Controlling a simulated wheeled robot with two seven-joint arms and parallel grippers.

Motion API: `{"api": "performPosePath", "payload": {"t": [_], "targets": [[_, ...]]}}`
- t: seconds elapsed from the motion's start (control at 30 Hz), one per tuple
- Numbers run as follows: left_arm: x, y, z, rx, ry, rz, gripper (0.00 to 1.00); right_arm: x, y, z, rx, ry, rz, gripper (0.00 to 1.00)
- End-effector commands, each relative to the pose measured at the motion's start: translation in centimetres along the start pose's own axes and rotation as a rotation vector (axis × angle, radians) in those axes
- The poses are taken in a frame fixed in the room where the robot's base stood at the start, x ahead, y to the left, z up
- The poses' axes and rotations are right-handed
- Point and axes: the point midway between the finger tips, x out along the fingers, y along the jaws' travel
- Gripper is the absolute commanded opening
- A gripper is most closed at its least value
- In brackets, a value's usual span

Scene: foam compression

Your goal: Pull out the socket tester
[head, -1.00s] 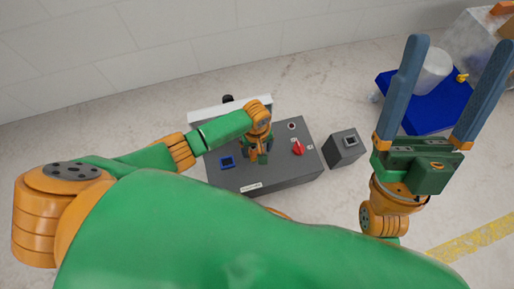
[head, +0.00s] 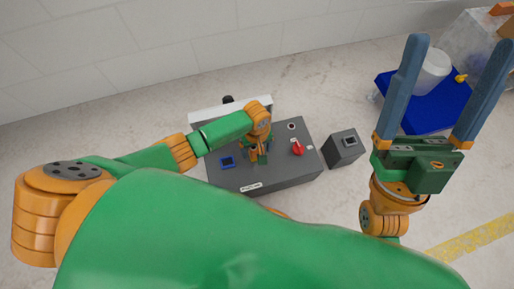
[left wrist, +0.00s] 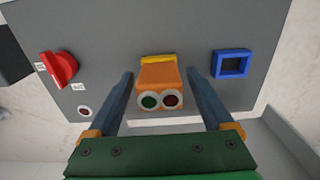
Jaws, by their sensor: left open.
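The socket tester (left wrist: 158,76) is an orange block with a green and a dark red round lamp on its face. It stands on the grey panel box (head: 285,180), with a yellow strip at its far edge. My left gripper (left wrist: 160,72) is open, with one blue finger on each side of the tester and a visible gap on both sides. In the head view my left gripper (head: 258,158) is over the middle of the panel and largely hides the tester. My right gripper (head: 462,43) is open and empty at the right, fingers pointing up, away from the panel.
The panel carries a red knob (head: 297,147) and a blue-framed square socket (head: 227,162). A small grey box (head: 343,149) stands right of it. A blue platform (head: 432,112) with a white container (head: 433,70) is at the back right, behind my right gripper.

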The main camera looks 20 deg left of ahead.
Motion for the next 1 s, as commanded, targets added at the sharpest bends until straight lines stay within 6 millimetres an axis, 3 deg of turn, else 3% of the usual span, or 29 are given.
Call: {"api": "performPosePath", "payload": {"t": [0.53,0.83,0.87,1.0], "targets": [[0.0,0.01,0.02,0.0,0.0,0.0,0.85,0.43,0.03,-0.25,0.0,0.0,0.0,0.89],[0.0,0.01,0.01,0.0,0.0,0.0,0.04,0.43,0.03,-0.25,0.0,0.0,0.0,0.89],[0.0,0.02,0.01,0.0,0.0,0.0,0.0,0.43,0.03,-0.25,0.0,0.0,0.0,0.89],[-0.01,0.02,0.0,0.0,0.0,0.0,0.0,0.43,0.03,-0.26,0.0,0.0,0.0,0.89]]}}
